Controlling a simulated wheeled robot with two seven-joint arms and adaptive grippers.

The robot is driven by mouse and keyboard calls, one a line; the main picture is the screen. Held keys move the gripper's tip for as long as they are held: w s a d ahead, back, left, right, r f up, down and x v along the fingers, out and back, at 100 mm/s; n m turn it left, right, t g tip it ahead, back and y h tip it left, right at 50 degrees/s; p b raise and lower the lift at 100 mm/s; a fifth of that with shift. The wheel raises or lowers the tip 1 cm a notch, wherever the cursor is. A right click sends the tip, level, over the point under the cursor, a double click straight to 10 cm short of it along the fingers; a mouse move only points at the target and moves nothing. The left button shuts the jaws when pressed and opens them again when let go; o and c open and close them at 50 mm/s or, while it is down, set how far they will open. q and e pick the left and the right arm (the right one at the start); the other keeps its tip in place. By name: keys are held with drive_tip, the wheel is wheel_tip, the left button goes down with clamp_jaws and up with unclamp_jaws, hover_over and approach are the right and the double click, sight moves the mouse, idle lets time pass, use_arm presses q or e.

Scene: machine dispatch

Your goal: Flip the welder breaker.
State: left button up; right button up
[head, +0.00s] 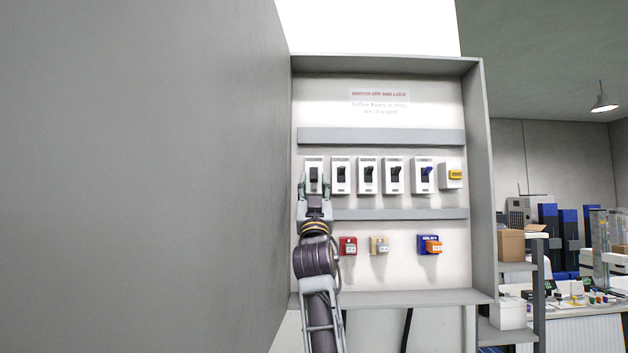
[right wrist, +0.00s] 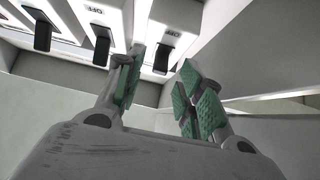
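A row of white breakers with dark levers is mounted in the grey wall cabinet (head: 478,180). No name label is readable, so I cannot tell which is the welder breaker. My right gripper (head: 314,184) is in front of the leftmost breaker (head: 314,161), one finger toward each side of it. In the right wrist view the gripper (right wrist: 158,82) is open, its green-padded fingers apart with nothing between them. A breaker's black lever (right wrist: 163,58) lies just beyond the fingertips; contact is not clear. My left gripper is not in view.
Red (head: 348,241), tan and blue-orange items hang below the lower rail (head: 400,214). A large grey panel (head: 140,180) fills the left.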

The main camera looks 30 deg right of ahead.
drive_tip(key=shift+x, duration=0.75)
clamp_jaws()
